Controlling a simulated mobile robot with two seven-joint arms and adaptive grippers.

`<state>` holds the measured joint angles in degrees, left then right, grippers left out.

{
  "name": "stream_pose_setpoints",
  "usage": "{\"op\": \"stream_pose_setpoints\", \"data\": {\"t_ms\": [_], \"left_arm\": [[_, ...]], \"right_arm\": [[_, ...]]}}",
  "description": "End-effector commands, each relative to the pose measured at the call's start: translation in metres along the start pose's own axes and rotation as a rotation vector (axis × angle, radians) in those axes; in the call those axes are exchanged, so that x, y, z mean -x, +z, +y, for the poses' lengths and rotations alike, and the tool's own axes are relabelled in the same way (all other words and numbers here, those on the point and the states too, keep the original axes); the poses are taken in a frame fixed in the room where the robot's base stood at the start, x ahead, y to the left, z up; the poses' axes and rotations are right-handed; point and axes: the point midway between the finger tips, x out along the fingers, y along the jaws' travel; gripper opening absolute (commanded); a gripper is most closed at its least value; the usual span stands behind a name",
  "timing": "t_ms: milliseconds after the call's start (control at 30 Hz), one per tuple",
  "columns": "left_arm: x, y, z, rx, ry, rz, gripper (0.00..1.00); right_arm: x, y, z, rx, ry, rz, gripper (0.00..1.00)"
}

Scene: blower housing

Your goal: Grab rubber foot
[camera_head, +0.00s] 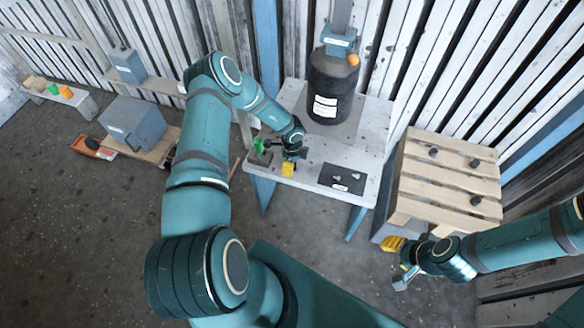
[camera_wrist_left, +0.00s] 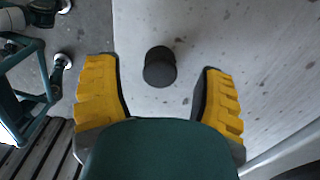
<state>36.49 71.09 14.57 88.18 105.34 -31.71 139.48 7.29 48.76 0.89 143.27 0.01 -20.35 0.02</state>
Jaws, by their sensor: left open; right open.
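A short black cylindrical rubber foot (camera_wrist_left: 160,67) stands on the pale speckled tabletop in the left wrist view. It sits between the yellow-padded fingers of my left gripper (camera_wrist_left: 157,72), with a gap on both sides and nothing held. In the head view my left gripper (camera_head: 288,163) is low over the front left of the white table (camera_head: 323,158); I cannot make out the foot there. My right gripper (camera_head: 398,262) is open and empty, off the front of the wooden pallet. Small black round pieces (camera_head: 475,163) on the pallet look similar to the foot.
A black cylindrical housing (camera_head: 332,87) with a white label stands at the back of the table. A dark plate (camera_head: 342,179) lies at its front right. A green item (camera_head: 259,145) is left of my left gripper. The slatted pallet (camera_head: 449,180) stands to the right.

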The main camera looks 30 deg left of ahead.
Motion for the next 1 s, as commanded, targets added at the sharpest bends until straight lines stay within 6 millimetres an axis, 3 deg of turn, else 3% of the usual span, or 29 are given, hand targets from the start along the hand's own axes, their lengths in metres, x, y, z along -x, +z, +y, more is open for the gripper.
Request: {"op": "stream_pose_setpoints", "data": {"t_ms": [100,367,533,1000], "left_arm": [[-0.0161,-0.0002,0.0001,-0.001,0.0,0.0,0.69],[-0.0163,0.0,-0.0003,-0.001,-0.001,-0.001,0.67],[-0.0162,-0.0001,-0.0002,-0.001,-0.001,0.0,0.09],[-0.0098,-0.0002,-0.0004,-0.002,-0.001,0.0,0.08]], "right_arm": [[-0.0057,-0.0005,0.0022,0.0,0.0,0.003,0.47],[-0.0048,-0.0007,0.0018,0.0,0.0,0.003,0.47],[-0.0048,-0.0007,0.0018,0.0,0.0,0.003,0.47],[-0.0029,-0.0005,0.0011,0.0,0.0,0.002,0.47]]}}
